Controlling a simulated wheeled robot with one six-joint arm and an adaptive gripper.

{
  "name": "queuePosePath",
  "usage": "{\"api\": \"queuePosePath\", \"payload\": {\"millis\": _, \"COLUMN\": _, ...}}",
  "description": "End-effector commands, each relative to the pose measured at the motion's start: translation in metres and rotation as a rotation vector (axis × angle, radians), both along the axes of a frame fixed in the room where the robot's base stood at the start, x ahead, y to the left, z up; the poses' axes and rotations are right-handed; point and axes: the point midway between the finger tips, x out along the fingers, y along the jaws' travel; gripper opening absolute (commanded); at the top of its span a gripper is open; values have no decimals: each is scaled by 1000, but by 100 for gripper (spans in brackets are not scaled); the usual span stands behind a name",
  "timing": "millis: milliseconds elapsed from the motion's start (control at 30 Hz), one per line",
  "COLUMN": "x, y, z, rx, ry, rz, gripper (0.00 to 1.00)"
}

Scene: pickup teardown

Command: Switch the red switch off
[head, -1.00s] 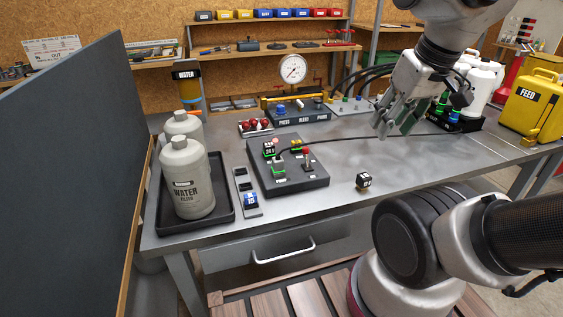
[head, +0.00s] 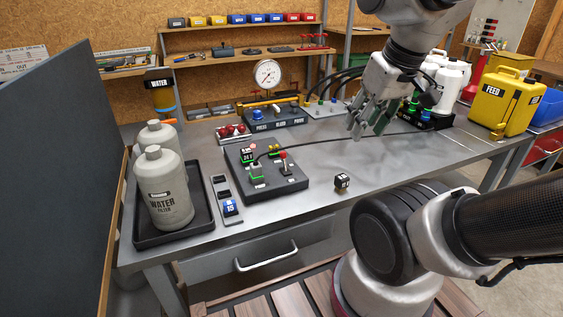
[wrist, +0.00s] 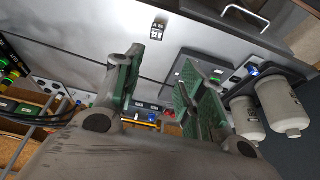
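A dark control panel (head: 265,186) lies on the grey bench, left of centre in the head view. A lever with a red knob (head: 283,155) stands near its right side and looks like the red switch. Its exact position is too small to tell. A small red-topped part shows near the panel's far left corner, beside a black labelled block (head: 247,152). My gripper (head: 369,128) is above the bench, right of the panel and apart from it. Its green-padded fingers are spread and empty, also in the wrist view (wrist: 158,85). The panel (wrist: 188,75) appears there partly behind one finger.
A small black cube (head: 342,181) lies on the bench right of the panel. A tray (head: 205,222) with two water filter bottles stands at left, beside a grey partition (head: 70,160). A black cable crosses the bench.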

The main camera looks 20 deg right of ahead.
Motion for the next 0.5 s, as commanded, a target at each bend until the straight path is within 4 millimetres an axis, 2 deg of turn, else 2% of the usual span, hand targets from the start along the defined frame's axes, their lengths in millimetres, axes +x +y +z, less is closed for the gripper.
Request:
{"api": "queuePosePath", "payload": {"millis": 33, "x": 0, "y": 0, "z": 0, "rx": 0, "ry": 0, "rz": 1, "gripper": 31}}
{"api": "queuePosePath", "payload": {"millis": 200, "x": 5, "y": 5, "z": -10, "rx": 0, "ry": 52, "rz": 24, "gripper": 0}}
{"api": "queuePosePath", "payload": {"millis": 333, "x": 23, "y": 13, "z": -21, "rx": -2, "ry": 136, "rz": 54, "gripper": 0}}
{"api": "queuePosePath", "payload": {"millis": 500, "x": 70, "y": 33, "z": -29, "rx": 8, "ry": 247, "rz": 105, "gripper": 0}}
